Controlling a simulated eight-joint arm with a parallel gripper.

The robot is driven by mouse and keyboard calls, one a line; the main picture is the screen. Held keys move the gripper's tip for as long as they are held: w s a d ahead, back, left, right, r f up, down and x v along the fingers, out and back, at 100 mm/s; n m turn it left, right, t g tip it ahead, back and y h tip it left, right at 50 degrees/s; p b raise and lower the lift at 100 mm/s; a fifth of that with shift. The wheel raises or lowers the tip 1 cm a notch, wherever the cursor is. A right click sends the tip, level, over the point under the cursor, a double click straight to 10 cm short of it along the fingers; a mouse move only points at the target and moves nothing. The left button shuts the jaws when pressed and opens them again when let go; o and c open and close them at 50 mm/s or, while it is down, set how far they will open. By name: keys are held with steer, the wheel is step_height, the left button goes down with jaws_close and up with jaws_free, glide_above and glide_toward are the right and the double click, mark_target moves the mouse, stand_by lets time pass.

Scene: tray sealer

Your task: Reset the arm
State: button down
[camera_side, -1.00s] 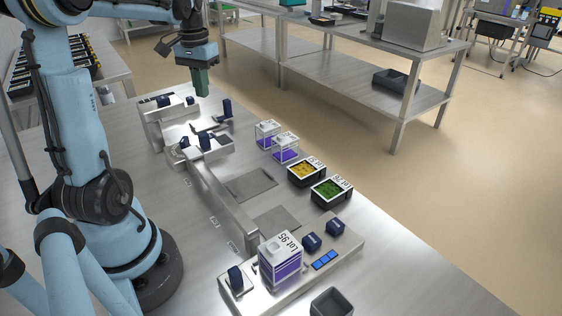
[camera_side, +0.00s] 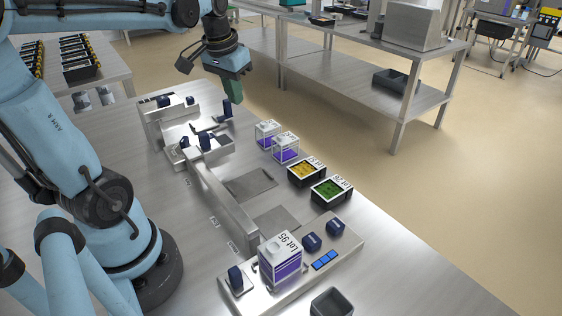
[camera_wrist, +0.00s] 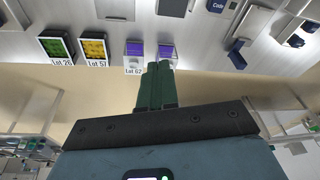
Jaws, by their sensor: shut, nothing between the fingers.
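My gripper (camera_side: 234,98) is shut and empty, its green fingers pointing down above the far right part of the table. It also shows in the wrist view (camera_wrist: 158,66), fingers together. The tray sealer (camera_side: 228,209) stands on the table below and in front of it, with a long metal rail and several dark blue knobs. My gripper is clear of the sealer and of the containers.
Two clear boxes with purple contents (camera_side: 286,155) stand beside the sealer. Near them are a yellow-filled tray (camera_side: 305,182) and a green-filled tray (camera_side: 331,201). A white and purple Lot 95 box (camera_side: 280,270) sits on the near end. An empty grey bin (camera_side: 332,303) is at the front.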

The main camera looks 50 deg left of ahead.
steer(key=s+d+f+m+t, duration=0.1)
steer(key=d+f+t, duration=0.1)
steer(key=d, duration=0.6)
steer(key=s+d+f+m+t+h, duration=0.1)
steer(key=d+f+m+t, duration=0.1)
steer(key=d, duration=0.6)
steer(key=shift+s+d+f+m+t, duration=0.2)
steer(key=shift+d+m+t, duration=0.1)
steer(key=shift+t, duration=0.1)
